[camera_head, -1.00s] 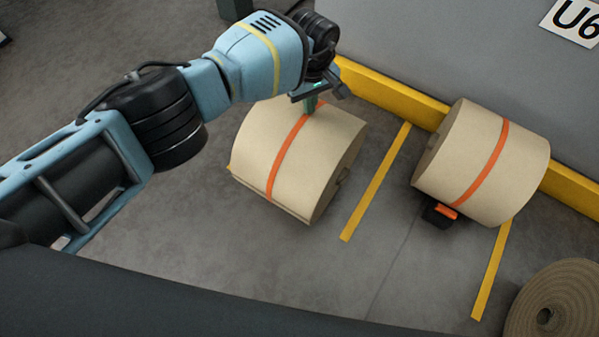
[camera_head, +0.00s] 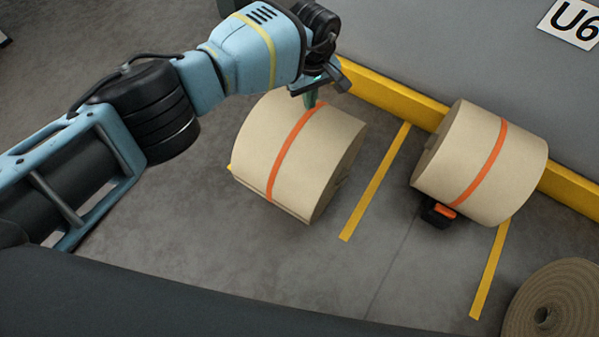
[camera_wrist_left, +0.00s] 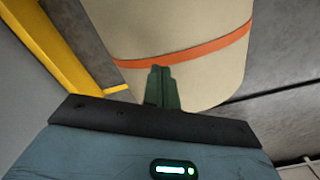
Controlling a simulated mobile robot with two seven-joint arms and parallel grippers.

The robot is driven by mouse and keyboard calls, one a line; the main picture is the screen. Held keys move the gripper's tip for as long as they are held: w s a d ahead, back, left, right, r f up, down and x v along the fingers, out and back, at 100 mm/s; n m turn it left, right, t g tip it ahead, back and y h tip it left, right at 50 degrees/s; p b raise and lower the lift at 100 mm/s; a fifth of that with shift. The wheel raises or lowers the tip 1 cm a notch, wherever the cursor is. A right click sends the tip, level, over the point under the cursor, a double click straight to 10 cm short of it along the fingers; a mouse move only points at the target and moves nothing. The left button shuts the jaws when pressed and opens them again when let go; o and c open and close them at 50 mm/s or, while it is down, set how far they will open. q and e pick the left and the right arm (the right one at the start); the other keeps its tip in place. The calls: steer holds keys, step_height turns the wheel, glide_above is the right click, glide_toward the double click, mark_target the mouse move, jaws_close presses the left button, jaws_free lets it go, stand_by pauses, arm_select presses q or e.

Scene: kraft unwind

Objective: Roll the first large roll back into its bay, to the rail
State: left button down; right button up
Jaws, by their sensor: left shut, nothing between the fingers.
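A large kraft paper roll (camera_head: 300,160) with an orange band lies on its side on the floor at the middle of the head view, apart from the yellow rail (camera_head: 395,97). My left gripper (camera_head: 310,101) is shut and empty at the roll's far, rail-facing side, close to the band. In the left wrist view its green fingers (camera_wrist_left: 160,72) overlap the lower edge of the orange band on the roll (camera_wrist_left: 190,30); I cannot tell whether they touch. The rail (camera_wrist_left: 55,45) also shows there at the left. My right gripper is not in view.
A second banded roll (camera_head: 480,165) lies near the rail at the right, with a black and orange block (camera_head: 438,212) against its near side. A brown roll (camera_head: 555,305) shows its end at the lower right. Yellow floor lines (camera_head: 375,182) mark bays. Near floor is clear.

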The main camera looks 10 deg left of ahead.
arm_select(q)
steer(key=shift+r+p, duration=0.65)
steer(key=shift+r, duration=0.7)
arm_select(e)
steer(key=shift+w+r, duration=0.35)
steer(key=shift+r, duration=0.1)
